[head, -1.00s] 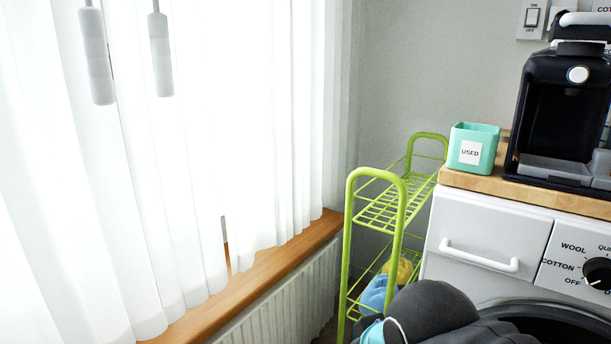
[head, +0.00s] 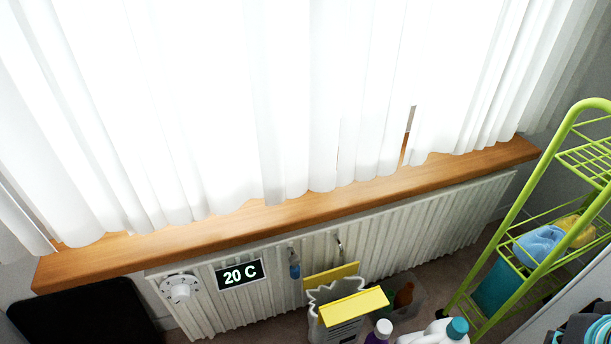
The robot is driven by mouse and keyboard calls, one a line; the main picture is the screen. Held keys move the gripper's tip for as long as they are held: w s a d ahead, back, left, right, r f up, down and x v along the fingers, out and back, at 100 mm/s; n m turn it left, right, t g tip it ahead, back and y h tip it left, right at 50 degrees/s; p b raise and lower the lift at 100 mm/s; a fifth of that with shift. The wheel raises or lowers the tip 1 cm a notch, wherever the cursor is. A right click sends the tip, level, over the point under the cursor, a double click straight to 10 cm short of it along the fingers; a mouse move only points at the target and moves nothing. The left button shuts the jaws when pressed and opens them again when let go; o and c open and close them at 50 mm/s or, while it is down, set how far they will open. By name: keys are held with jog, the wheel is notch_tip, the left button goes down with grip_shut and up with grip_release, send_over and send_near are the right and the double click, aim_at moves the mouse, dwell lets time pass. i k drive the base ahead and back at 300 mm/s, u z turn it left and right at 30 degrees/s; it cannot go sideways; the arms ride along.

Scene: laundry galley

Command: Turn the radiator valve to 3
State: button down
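The radiator valve (head: 180,289) is a round white knob at the left end of the white ribbed radiator (head: 438,223), below the wooden sill. Its marks are too small to read. A dark display reading "20 C" (head: 240,274) is on the radiator just right of the valve. My gripper is not in view, so I cannot tell whether it is open or shut.
A yellow-topped box (head: 352,306) and bottles (head: 440,332) stand before the radiator. A green wire rack (head: 518,217) stands at right. A black item (head: 84,312) is left of the valve. White curtains (head: 300,90) hang above the wooden sill (head: 290,213).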

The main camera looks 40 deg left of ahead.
aim_at(181, 292)
jog(key=k, duration=0.5)
jog(key=u, duration=1.6)
jog(key=i, duration=0.25)
jog(key=z, duration=0.85)
jog(key=k, duration=1)
jog(key=u, duration=1.6)
